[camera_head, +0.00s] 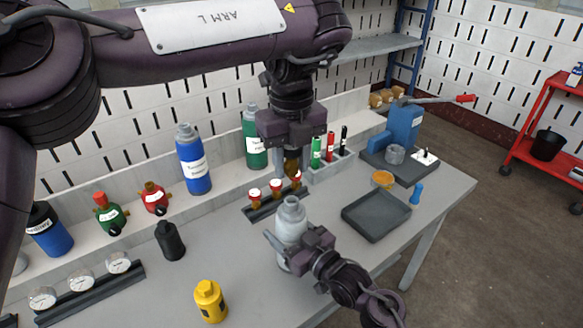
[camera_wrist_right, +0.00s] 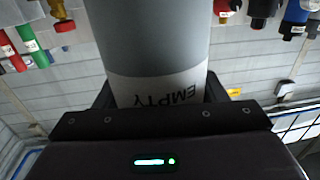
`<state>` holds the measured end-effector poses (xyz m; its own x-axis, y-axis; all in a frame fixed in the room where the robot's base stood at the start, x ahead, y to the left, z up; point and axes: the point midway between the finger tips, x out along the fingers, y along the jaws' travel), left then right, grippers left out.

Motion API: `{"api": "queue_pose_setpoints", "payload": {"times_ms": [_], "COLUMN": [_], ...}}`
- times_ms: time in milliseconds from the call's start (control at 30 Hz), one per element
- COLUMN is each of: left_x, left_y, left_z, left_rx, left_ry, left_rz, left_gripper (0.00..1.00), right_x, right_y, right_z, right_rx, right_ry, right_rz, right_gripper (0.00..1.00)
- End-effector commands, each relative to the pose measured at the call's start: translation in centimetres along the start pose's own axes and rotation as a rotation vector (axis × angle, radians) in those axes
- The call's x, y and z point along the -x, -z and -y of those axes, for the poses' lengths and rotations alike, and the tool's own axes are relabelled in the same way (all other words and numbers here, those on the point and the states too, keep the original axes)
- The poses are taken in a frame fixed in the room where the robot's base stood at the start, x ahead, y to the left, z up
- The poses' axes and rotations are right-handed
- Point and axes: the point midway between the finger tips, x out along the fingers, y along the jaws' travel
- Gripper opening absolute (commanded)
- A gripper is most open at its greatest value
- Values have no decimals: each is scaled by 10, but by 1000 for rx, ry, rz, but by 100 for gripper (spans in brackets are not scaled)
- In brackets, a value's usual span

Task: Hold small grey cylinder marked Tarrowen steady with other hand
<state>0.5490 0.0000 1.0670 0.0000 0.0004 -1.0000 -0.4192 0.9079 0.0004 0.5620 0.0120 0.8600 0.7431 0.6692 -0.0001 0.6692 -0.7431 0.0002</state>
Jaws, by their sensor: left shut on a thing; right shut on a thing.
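The small grey cylinder (camera_head: 291,219) stands upright near the front of the bench in the head view. My right gripper (camera_head: 290,250) is shut around its body from the front right. In the right wrist view the cylinder (camera_wrist_right: 160,40) fills the middle between the jaws, with a white label reading EMPTY; I cannot read the name Tarrowen. My left gripper (camera_head: 292,154) points down, above and behind the cylinder's neck, shut on a small brass-coloured part (camera_head: 291,168) that is mostly hidden. This part is apart from the cylinder's top.
A black rack with red-topped brass valves (camera_head: 255,194) lies just behind the cylinder. A dark tray (camera_head: 376,214) is to the right, with an orange disc (camera_head: 383,179) behind it. A yellow cylinder (camera_head: 210,301) and a black one (camera_head: 170,240) stand left. Blue (camera_head: 193,160) and green (camera_head: 254,138) cylinders stand behind.

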Motion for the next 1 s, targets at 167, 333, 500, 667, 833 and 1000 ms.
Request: {"api": "queue_pose_setpoints", "payload": {"times_ms": [167, 333, 500, 667, 833, 1000], "left_x": [7, 15, 28, 32, 32, 32], "left_y": [0, 0, 0, 0, 0, 0], "left_z": [0, 0, 0, 0, 0, 0], "left_rx": [0, -1, 0, 0, 0, 0], "left_ry": [1, 0, 0, 1, 1, 1], "left_rz": [1, 3, 2, 1, 0, 0], "left_gripper": [0, 0, 0, 0, 0, 0], "right_x": [0, 0, 0, 0, 0, 0], "right_y": [0, 0, 0, 0, 0, 0], "right_z": [0, 0, 0, 0, 0, 0], "right_rx": [0, 0, 0, 0, 0, 0], "right_ry": [-1, -1, -1, -1, -1, -1], "right_rz": [1, 1, 1, 1, 1, 1], "right_gripper": [37, 37, 37, 37, 37, 84]}}
